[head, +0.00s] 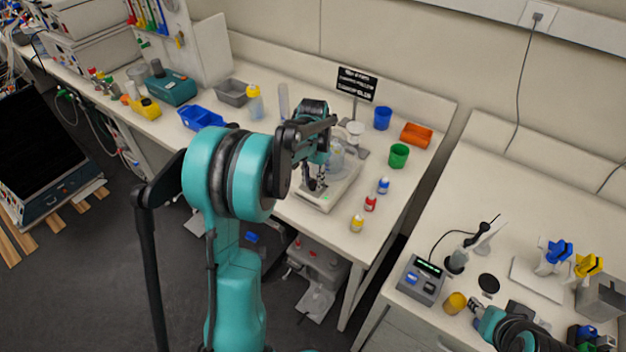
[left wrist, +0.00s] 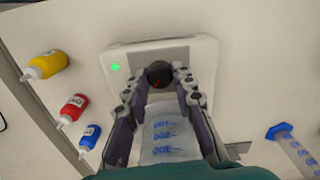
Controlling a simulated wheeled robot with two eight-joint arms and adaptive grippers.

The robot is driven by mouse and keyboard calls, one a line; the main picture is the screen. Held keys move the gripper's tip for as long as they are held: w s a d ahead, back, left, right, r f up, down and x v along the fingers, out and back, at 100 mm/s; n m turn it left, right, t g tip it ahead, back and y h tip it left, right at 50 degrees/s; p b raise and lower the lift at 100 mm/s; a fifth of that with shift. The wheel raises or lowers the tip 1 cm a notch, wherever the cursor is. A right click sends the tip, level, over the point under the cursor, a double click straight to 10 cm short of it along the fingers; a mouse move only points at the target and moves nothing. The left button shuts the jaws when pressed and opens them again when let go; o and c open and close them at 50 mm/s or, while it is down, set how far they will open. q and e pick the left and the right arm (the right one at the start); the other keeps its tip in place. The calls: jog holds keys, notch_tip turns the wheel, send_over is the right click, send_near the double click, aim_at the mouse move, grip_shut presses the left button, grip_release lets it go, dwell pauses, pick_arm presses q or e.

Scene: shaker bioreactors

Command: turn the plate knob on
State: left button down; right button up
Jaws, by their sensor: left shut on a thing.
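The white plate (head: 343,193) stands on the left bench with a clear beaker (head: 338,158) on it. In the left wrist view the plate (left wrist: 196,50) has a dark round knob (left wrist: 159,74) with a small red mark. A green light (left wrist: 115,67) glows left of the knob. My left gripper (head: 317,183) reaches down at the plate's front. In the wrist view its fingers (left wrist: 156,82) close around the knob from both sides. The graduated beaker (left wrist: 162,135) shows between the fingers. My right gripper (head: 478,307) is at the lower right; its finger opening is unclear.
Blue, red and yellow-capped bottles (head: 370,203) stand right of the plate. Green (head: 399,155) and blue cups (head: 383,117) and an orange tray (head: 416,134) are behind. A graduated cylinder (left wrist: 292,150) lies to the right in the wrist view. A gap separates the two benches.

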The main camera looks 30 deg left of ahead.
aim_at(313, 183)
pick_arm(q)
jog(key=shift+m, duration=0.7)
jog(key=c, duration=1.3)
grip_release()
jog(key=shift+o, duration=0.2)
notch_tip(313, 183, up, 12)
